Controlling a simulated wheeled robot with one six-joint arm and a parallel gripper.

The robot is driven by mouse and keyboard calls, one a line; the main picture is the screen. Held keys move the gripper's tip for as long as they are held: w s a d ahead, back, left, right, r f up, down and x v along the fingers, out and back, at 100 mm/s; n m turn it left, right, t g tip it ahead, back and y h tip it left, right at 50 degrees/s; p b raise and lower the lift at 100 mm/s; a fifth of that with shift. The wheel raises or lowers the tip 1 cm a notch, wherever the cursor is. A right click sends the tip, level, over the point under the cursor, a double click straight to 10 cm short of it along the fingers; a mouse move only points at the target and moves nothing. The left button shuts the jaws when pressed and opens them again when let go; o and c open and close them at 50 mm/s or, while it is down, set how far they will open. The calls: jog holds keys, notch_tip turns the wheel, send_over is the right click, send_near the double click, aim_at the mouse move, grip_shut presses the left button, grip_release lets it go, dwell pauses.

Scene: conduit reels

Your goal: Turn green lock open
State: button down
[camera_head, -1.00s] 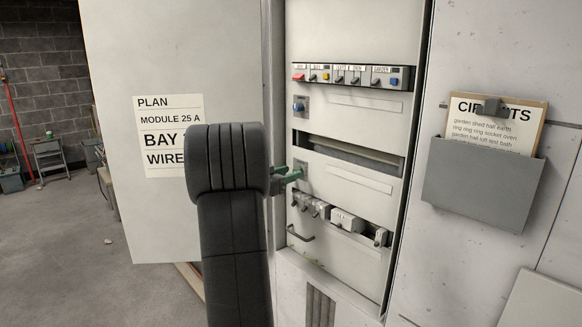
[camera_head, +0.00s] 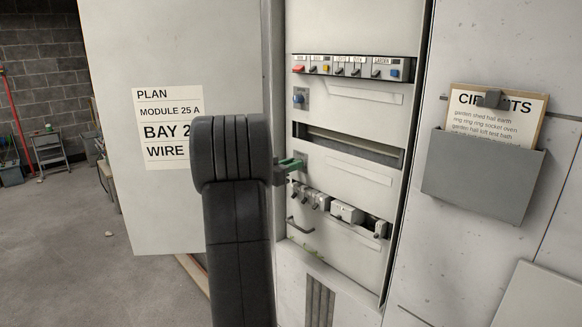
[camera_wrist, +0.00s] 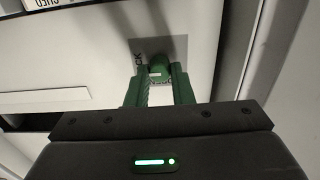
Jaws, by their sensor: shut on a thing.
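The green lock (camera_wrist: 158,72) is a small rounded green knob on a grey plate (camera_wrist: 172,46) with partly visible lettering, set on the pale cabinet front. My gripper (camera_wrist: 159,84) has two green fingers, one on each side of the knob, and is shut on it. In the head view my gripper (camera_head: 291,164) reaches in from the left to the cabinet's middle panel, and its fingers largely hide the lock there. How far the lock is turned cannot be told.
A row of small switches (camera_head: 352,68) and a blue knob (camera_head: 299,98) are above. Grey breakers (camera_head: 346,212) and a handle (camera_head: 299,225) are below. The open cabinet door (camera_head: 180,215) stands left, behind my arm. A grey document holder (camera_head: 482,175) hangs right.

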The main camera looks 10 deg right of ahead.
jog(key=shift+f+n+b, duration=0.4)
jog(key=shift+n+b, duration=0.1)
jog(key=shift+b, duration=2.6)
jog(key=n+b, duration=0.3)
jog(key=n, duration=0.2)
jog(key=n+b, duration=0.3)
jog(key=n, duration=0.3)
jog(key=n+b, duration=0.4)
jog(key=n, duration=0.1)
jog(key=shift+w+a+r+n, duration=0.1)
jog(key=shift+r+n, duration=0.2)
jog(key=shift+n, duration=0.3)
jog(key=c, duration=1.3)
grip_release()
